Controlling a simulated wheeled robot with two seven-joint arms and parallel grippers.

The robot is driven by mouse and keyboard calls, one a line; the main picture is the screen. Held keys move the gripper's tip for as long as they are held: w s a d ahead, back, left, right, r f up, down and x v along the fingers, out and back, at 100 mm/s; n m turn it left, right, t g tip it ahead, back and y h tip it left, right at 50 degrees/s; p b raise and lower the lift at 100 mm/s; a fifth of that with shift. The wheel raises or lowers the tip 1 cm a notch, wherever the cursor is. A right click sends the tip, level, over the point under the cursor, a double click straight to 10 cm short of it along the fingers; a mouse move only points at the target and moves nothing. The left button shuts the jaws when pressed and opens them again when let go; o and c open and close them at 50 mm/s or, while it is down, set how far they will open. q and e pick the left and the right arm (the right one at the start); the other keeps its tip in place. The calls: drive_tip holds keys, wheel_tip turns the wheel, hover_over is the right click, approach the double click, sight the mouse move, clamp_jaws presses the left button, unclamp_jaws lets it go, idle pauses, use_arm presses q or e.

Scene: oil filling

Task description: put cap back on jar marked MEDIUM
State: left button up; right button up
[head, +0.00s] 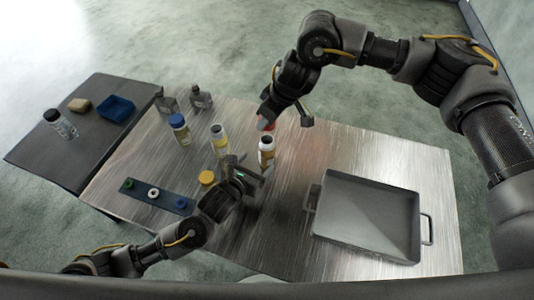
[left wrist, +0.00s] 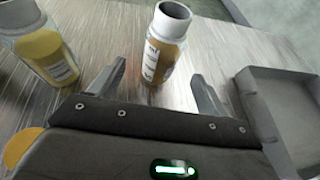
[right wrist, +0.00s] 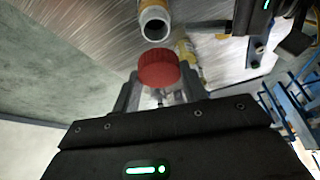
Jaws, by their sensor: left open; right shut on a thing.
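An open white jar with an orange-yellow label (head: 266,152) stands upright on the metal table; its lettering is too small to read as MEDIUM. My left gripper (head: 250,169) is open, low beside it. In the left wrist view the jar (left wrist: 164,45) stands beyond and between the spread fingers, not clamped. My right gripper (head: 268,121) is shut on a red cap (right wrist: 158,70) above this jar. In the right wrist view the jar's open mouth (right wrist: 155,27) shows just beyond the cap, apart from it.
Another open jar (head: 219,139) and a blue-capped jar (head: 180,129) stand to the left. A yellow cap (head: 206,178) is near my left gripper. A dark strip with several round pieces (head: 157,195) lies front left. A grey tray (head: 335,185) fills the right side.

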sight(266, 139)
use_arm(q)
drive_tip(key=x, duration=0.7)
drive_tip(key=shift+w+d, duration=0.25)
drive_tip(key=shift+w, duration=0.05)
use_arm(e)
drive_tip(key=shift+s, duration=0.1)
use_arm(q)
drive_tip(key=shift+f, duration=0.1)
drive_tip(key=c, duration=1.4)
drive_tip(key=shift+c, duration=0.4)
use_arm(e)
drive_tip(key=shift+f, duration=2.45)
drive_tip(key=shift+f, duration=0.9)
drive_tip(key=shift+f, duration=0.6)
